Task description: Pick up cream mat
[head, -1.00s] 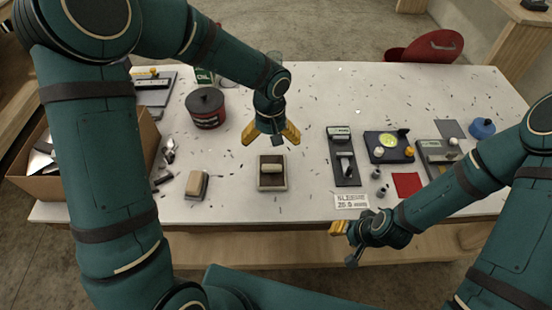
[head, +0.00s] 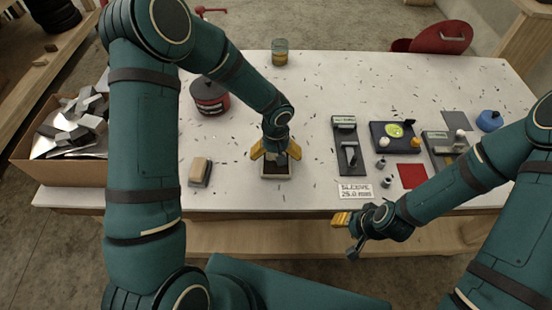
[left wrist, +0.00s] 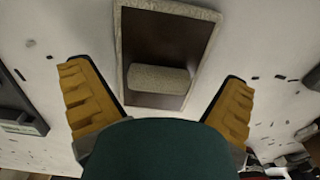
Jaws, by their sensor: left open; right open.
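A small cream roll-shaped piece (left wrist: 158,79), which I take to be the cream mat, lies in a shallow dark brown tray with a pale rim (left wrist: 118,45). In the head view the tray (head: 277,177) is on the white table, and my left gripper mostly hides the cream piece there. My left gripper (head: 275,153) points down over the tray, open, with its yellow fingers apart. In the left wrist view the fingers (left wrist: 156,78) stand either side of the piece, not touching it. My right gripper (head: 341,218) is open and empty at the table's front edge.
A tan-topped block (head: 201,171) lies left of the tray. A dark stand (head: 347,150), a label card (head: 355,190) and a red square (head: 411,176) lie to the right. A red tin (head: 210,97) stands behind left. A cardboard box (head: 60,172) of scrap is far left.

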